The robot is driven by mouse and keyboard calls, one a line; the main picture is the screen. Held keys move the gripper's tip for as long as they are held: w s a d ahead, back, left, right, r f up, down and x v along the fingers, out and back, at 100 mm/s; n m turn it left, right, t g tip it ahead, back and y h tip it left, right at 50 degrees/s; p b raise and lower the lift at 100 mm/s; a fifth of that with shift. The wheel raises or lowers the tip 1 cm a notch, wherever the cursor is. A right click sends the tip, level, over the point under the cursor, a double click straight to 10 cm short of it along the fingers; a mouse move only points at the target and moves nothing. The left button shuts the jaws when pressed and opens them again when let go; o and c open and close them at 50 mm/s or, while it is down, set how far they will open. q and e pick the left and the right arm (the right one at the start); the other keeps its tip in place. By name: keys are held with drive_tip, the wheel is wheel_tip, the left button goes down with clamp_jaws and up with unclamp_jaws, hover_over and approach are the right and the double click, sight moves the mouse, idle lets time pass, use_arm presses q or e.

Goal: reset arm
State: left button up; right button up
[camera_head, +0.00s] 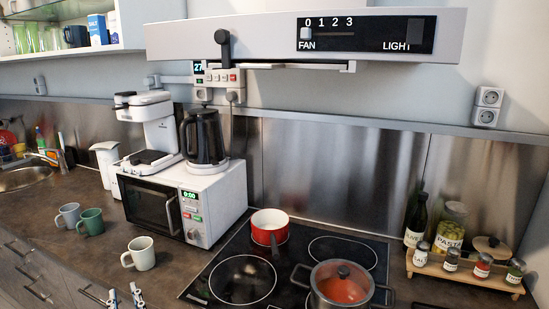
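My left gripper (125,298) shows only at the bottom edge of the head view, left of centre. Its two fingertips stand apart with bare countertop between them, so it is open and empty. The rest of the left arm is outside the view. It is in front of the counter, below and left of a cream mug (141,254), and touches nothing that I can see. My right gripper is not in view.
A microwave (185,200) carries a coffee maker and a kettle (203,137). The range hood (300,38) overhangs the hob, where a red pot (269,226) and a lidded pot (341,284) stand. A spice tray (465,272) is at right. Drawers (35,275) are at lower left.

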use_arm(q)
drive_tip(key=d+f+m+g+h+b, duration=0.1)
drive_tip(key=d+f+m+h, duration=0.2)
drive_tip(key=f, duration=0.9)
drive_tip(key=d+f+m+g+h+b, duration=0.15)
drive_tip(key=d+f, duration=0.35)
drive_tip(key=f, duration=0.7)
drive_tip(key=s+d+f+m+g+h+b, duration=0.15)
drive_tip(key=s+f, duration=0.35)
drive_tip(key=f, duration=0.6)
drive_tip(key=s+d+f+m+g+h+b, duration=0.1)
drive_tip(key=s+d+f+g+h, duration=0.15)
drive_tip(key=s+f, duration=0.65)
drive_tip(key=s+d+f+m+g+h+b, duration=0.1)
drive_tip(key=s+f+g, duration=0.1)
drive_tip(key=s+f, duration=0.7)
drive_tip(key=s+d+f+m+g+b, duration=0.1)
drive_tip(key=s+f+g, duration=0.1)
drive_tip(key=s+f, duration=0.65)
drive_tip(key=s+a+f+g+b, duration=0.1)
drive_tip(key=s+f, duration=0.4)
drive_tip(key=s, duration=0.3)
drive_tip(key=s+a+f+g+b, duration=0.1)
drive_tip(key=s+a+f+g, duration=0.1)
drive_tip(key=s+f, duration=0.3)
drive_tip(key=s, duration=0.4)
drive_tip(key=shift+f, duration=0.15)
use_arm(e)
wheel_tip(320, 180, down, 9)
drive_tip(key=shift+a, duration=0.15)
